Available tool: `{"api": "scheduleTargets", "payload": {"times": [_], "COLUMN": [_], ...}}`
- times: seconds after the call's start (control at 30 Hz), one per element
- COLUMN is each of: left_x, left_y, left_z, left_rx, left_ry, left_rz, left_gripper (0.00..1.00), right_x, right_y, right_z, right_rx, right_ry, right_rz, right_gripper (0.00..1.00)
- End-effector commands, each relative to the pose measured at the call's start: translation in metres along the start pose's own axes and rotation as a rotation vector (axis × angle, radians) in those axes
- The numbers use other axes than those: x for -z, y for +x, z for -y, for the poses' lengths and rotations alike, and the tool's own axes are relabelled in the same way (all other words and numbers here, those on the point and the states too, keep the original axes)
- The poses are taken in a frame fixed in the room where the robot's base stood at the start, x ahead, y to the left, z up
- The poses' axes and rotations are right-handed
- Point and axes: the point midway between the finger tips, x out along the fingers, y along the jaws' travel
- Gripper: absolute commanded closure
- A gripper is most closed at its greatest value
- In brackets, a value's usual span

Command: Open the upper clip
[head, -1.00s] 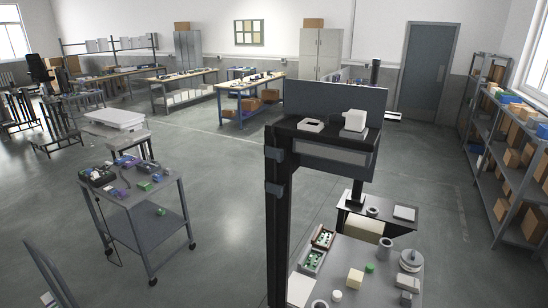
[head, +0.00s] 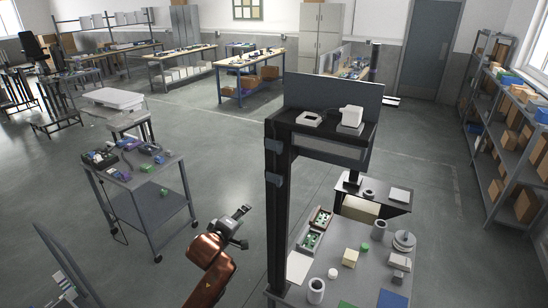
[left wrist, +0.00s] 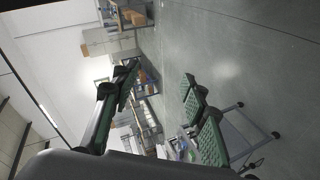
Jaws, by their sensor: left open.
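The upper clip (head: 273,146) is a small grey block on the left side of the dark lift column (head: 277,225), near its top in the head view. A similar lower clip (head: 273,180) sits below it. From this angle I cannot tell whether either clip is latched. My left gripper (head: 243,226), on an orange arm, is left of the column and lower than both clips, apart from them. In the left wrist view its fingers (left wrist: 160,85) are spread with nothing between them; no clip shows there. My right gripper is not in view.
The column carries a shelf (head: 330,133) with white devices. A bench (head: 328,285) with parts stands at its right. A grey wheeled cart (head: 150,195) with small parts is at the left. Open floor (head: 225,165) lies between cart and column.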

Motion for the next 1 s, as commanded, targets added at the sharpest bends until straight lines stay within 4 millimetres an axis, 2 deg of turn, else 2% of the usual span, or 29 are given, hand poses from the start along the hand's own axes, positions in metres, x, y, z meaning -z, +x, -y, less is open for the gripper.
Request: {"api": "scheduleTargets", "payload": {"times": [0.03,0.1,0.2,0.33,0.43,0.5,0.57,0.67,1.0], "left_x": [0.003,0.002,-0.004,-0.015,-0.022,-0.025,-0.026,-0.027,-0.028], "left_y": [-0.028,-0.066,-0.123,-0.192,-0.227,-0.240,-0.243,-0.236,-0.189], "left_z": [-0.058,-0.118,-0.189,-0.250,-0.273,-0.281,-0.284,-0.289,-0.309], "left_rx": [-0.066,-0.139,-0.234,-0.330,-0.373,-0.388,-0.393,-0.393,-0.393], "left_ry": [-0.034,-0.101,-0.185,-0.271,-0.316,-0.335,-0.344,-0.347,-0.345], "left_rz": [-0.001,0.009,0.031,0.069,0.091,0.101,0.105,0.107,0.105], "left_gripper": [0.59,0.59,0.59,0.59,0.59,0.59,0.59,0.59,0.59], "right_x": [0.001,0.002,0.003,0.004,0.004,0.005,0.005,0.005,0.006], "right_y": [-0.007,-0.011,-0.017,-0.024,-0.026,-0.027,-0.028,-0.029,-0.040], "right_z": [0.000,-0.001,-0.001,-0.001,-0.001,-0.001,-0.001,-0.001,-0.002], "right_rx": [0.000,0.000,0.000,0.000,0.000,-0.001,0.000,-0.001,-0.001], "right_ry": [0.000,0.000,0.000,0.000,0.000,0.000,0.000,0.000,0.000], "right_rz": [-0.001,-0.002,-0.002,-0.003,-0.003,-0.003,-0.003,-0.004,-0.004], "right_gripper": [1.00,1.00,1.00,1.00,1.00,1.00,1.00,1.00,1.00]}}
